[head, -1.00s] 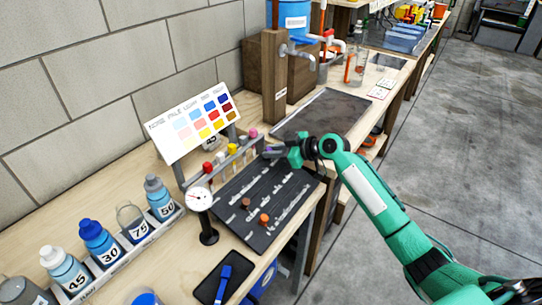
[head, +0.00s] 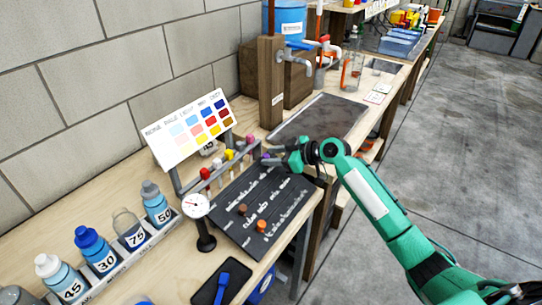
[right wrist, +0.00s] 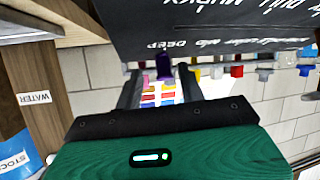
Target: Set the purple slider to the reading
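The black board (head: 235,225) with rows of white writing lies on the bench. It bears a brown slider (head: 243,209), an orange slider (head: 261,226) and, at its far end, the purple slider (head: 265,156), mostly hidden by my right gripper (head: 272,160). In the right wrist view, the purple slider (right wrist: 163,66) stands between the two dark fingers of my right gripper (right wrist: 160,82). Gaps show on both sides of it, so the fingers look open around it. A round white dial gauge (head: 195,205) stands left of the board; its reading is too small to tell. My left gripper is out of view.
A tilted colour chart (head: 160,148) stands behind the board, with a rack of coloured-capped tubes (head: 229,155) before it. Numbered bottles (head: 98,247) line the left. A blue brush on a dark tray (head: 205,292) lies in front. A dark mat (head: 335,112) lies beyond.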

